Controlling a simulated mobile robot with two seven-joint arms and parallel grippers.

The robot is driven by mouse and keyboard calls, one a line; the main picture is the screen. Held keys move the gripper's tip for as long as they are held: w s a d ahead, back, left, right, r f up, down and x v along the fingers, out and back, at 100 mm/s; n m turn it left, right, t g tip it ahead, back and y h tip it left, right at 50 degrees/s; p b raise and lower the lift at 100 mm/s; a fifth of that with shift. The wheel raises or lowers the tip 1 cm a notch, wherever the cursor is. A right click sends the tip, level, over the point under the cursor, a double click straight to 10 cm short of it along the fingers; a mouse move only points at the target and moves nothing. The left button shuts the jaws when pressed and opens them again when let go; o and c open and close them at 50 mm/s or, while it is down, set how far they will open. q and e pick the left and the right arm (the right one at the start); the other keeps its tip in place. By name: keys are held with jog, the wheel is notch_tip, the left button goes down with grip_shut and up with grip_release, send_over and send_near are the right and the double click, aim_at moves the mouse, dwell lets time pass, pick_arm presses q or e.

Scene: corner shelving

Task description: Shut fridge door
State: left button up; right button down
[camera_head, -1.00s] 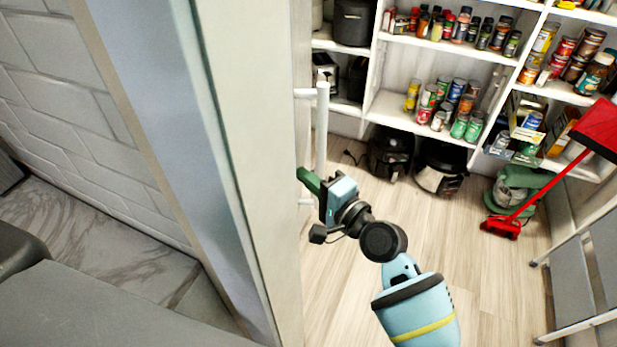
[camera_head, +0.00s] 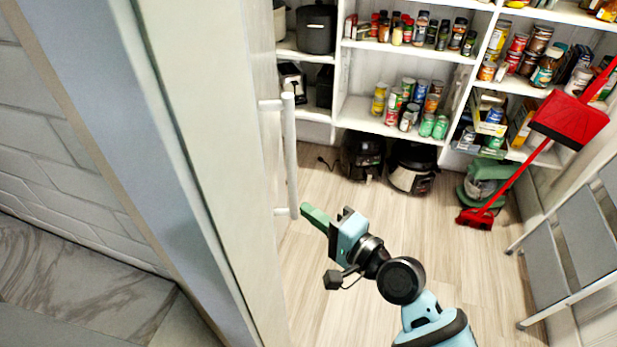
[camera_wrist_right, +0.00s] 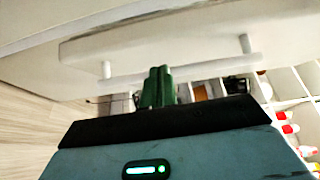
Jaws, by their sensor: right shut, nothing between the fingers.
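The door (camera_head: 225,150) is a tall pale panel, seen at a steep angle left of centre in the head view. Its white bar handle (camera_head: 291,155) stands upright on the right side of the panel. In the right wrist view, the handle (camera_wrist_right: 195,70) runs across the picture on two posts. My right gripper (camera_head: 313,214) has green fingers, shut and empty. In the head view its tips are just below and right of the handle's lower end. In the wrist view the fingertips (camera_wrist_right: 157,85) overlap the bar; contact cannot be told. My left gripper is out of view.
White shelves (camera_head: 400,60) with jars, cans and boxes fill the back. Dark cookers (camera_head: 412,168) sit on the wood floor below. Open floor lies around my right arm.

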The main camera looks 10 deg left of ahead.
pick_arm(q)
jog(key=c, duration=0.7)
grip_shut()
pick_arm(e)
jog(key=s+d+f+n+t+h, duration=0.1)
jog(key=s+d+f+h, duration=0.2)
jog(key=s+d+f, duration=0.45)
jog(key=s+d+f+n+h, duration=0.15)
jog(key=d+f+h, duration=0.25)
jog(key=f, duration=0.6)
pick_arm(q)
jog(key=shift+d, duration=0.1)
pick_arm(e)
jog(key=s+d+f+n+h, duration=0.2)
jog(key=s+d+f, duration=0.1)
jog(key=s+d, duration=0.2)
jog(key=s+d+f+n+g+h, duration=0.1)
jog(key=s+d+f, duration=0.3)
jog(key=s, duration=0.5)
jog(key=s+d+f+n+g+h, duration=0.1)
jog(key=s+d+f+n+h, duration=0.1)
jog(key=s+d, duration=0.4)
notch_tip(320, 180, down, 2)
jog(key=shift+s+d+f+n+h, duration=0.2)
jog(key=shift+s+n+h, duration=0.15)
jog(key=shift+s+h, duration=0.3)
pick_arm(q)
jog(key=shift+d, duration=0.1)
pick_arm(e)
jog(key=shift+d, duration=0.1)
